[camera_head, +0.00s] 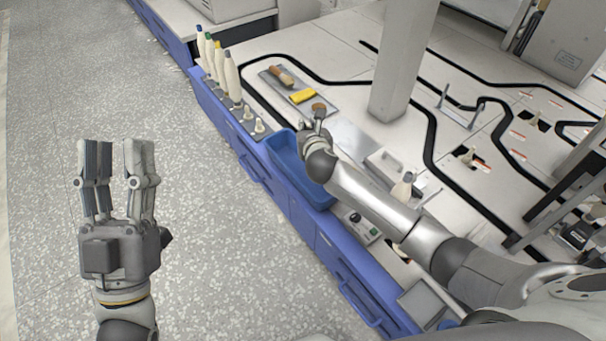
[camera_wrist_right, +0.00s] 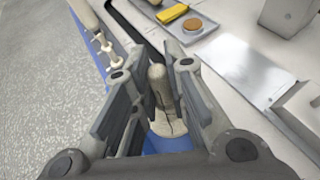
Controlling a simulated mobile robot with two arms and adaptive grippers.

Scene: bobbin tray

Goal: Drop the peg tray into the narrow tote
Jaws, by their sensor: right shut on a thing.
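The narrow tote is likely the blue open bin (camera_head: 284,153) at the bench's near edge. My left gripper (camera_head: 116,145) is open and empty over the floor.
A grey tray (camera_head: 272,77) holds a brush (camera_head: 281,74), a yellow block (camera_head: 303,96) and a round brown piece (camera_head: 319,108). A white pillar (camera_head: 401,65) rises from the bench. The speckled floor at left is clear.

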